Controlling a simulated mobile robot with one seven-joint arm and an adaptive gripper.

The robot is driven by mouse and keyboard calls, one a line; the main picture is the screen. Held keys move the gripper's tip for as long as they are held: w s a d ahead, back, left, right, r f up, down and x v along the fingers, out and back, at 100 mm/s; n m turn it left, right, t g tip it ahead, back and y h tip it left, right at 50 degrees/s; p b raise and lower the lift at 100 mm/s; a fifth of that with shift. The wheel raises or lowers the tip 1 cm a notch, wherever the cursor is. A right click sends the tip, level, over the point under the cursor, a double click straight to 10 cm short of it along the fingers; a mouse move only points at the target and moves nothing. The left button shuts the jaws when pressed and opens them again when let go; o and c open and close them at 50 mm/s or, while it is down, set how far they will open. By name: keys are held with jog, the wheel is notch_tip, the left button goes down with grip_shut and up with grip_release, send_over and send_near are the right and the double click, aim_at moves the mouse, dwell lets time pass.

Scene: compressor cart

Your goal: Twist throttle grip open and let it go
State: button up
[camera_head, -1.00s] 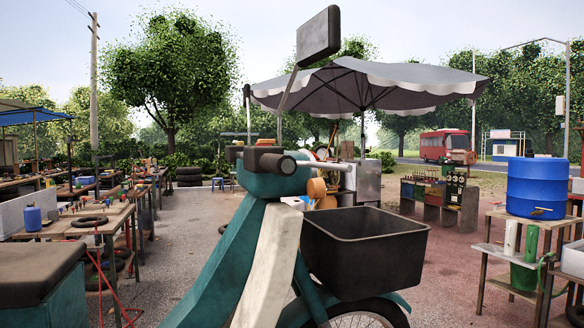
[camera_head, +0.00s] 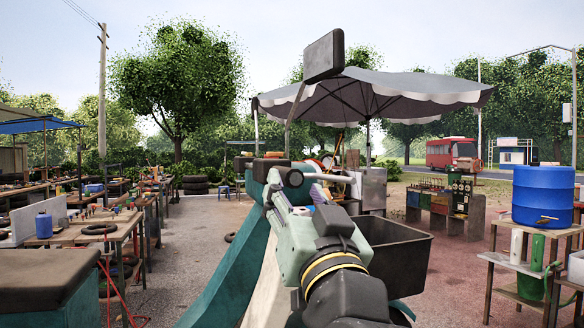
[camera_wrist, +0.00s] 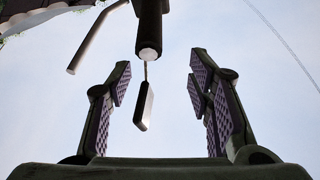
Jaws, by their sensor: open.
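The throttle grip (camera_head: 291,178) is a dark cylinder on the handlebar of a teal and cream scooter (camera_head: 215,275). In the wrist view the grip (camera_wrist: 151,28) comes down from the top, its pale round end facing me. My gripper (camera_wrist: 160,66) is open and empty, with one finger on each side of the picture. The grip's end shows between the fingertips, nearer the left one. Whether it lies between the fingers in depth I cannot tell. In the head view my arm covers the front of the scooter, and the fingers are partly hidden near the grip.
A mirror (camera_head: 323,55) on a stalk rises above the handlebar. A bar-like lever (camera_wrist: 90,42) slants left of the grip in the wrist view. A black basket (camera_head: 402,262) is right of my arm. Workbenches flank both sides; open ground lies at left.

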aim_at(289, 169)
jog(key=shift+w+d+f, duration=0.25)
jog(key=shift+d+f, duration=0.05)
jog(key=shift+d, duration=0.2)
jog(key=shift+w, duration=0.3)
jog(key=p+x, duration=0.4)
jog(key=x, duration=0.5)
jog(key=shift+w+a, duration=0.1)
jog(key=shift+w, duration=0.1)
jog(key=shift+w+a, duration=0.1)
jog(key=shift+w, duration=0.3)
grip_shut()
